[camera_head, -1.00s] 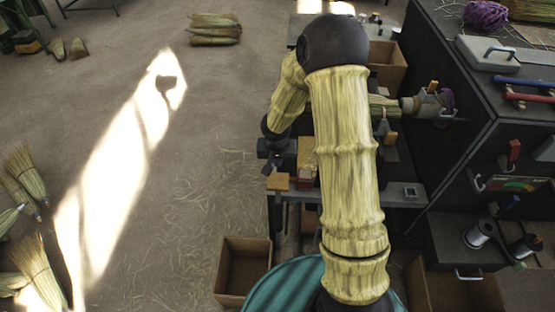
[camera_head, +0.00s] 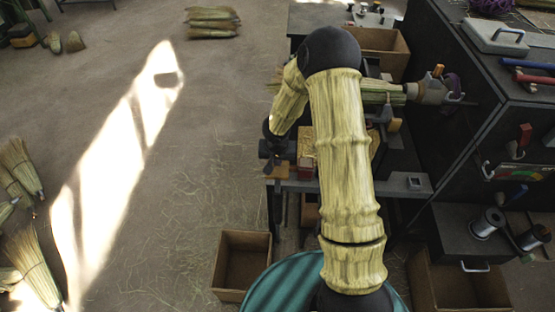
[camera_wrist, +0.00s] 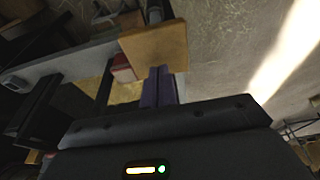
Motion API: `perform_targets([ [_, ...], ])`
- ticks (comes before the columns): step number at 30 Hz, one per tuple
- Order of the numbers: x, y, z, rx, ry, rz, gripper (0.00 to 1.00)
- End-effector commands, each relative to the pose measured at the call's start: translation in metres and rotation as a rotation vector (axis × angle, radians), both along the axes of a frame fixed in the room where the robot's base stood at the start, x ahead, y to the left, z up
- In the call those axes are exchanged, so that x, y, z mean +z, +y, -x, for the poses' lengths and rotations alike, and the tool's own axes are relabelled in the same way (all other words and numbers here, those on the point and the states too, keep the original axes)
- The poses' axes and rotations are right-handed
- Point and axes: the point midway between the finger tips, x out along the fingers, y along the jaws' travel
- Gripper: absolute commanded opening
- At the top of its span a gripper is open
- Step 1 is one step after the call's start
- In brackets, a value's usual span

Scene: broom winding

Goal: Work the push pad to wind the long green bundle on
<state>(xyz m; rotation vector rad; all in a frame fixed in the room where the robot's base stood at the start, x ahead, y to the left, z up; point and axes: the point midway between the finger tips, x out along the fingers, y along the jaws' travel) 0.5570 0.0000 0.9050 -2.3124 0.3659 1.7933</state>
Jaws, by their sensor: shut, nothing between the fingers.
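The long green bundle (camera_head: 382,92) lies crosswise behind my arm, its right end in the grey chuck (camera_head: 428,90). My arm hides its middle, and a frayed end may show left of the arm. A small tan wooden pad (camera_head: 281,170), likely the push pad, sits at the bench's left front end. It also shows in the wrist view (camera_wrist: 155,46). My gripper (camera_wrist: 160,72) is shut and empty, its purplish fingertips at the pad's near edge. I cannot tell whether they touch. In the head view, the gripper (camera_head: 274,158) is small and dark beside the pad.
The dark cabinet (camera_head: 475,110) stands close on the right, with tools on top. Wire spools (camera_head: 488,222) stand at lower right. A cardboard box (camera_head: 241,265) is on the floor below the bench. Floor to the left is open, with brooms (camera_head: 30,240) at far left.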

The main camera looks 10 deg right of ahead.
Motion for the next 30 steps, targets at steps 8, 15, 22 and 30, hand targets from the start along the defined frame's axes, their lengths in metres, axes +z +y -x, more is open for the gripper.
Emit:
perform_targets([
  [8, -0.008, 0.000, 0.000, -0.001, 0.000, 0.000, 0.00],
  [15, -0.017, 0.000, 0.000, 0.000, 0.000, 0.001, 0.00],
  [22, -0.023, 0.000, 0.001, -0.001, 0.001, 0.000, 0.00],
  [30, -0.031, 0.000, 0.001, 0.000, 0.002, 0.000, 0.00],
])
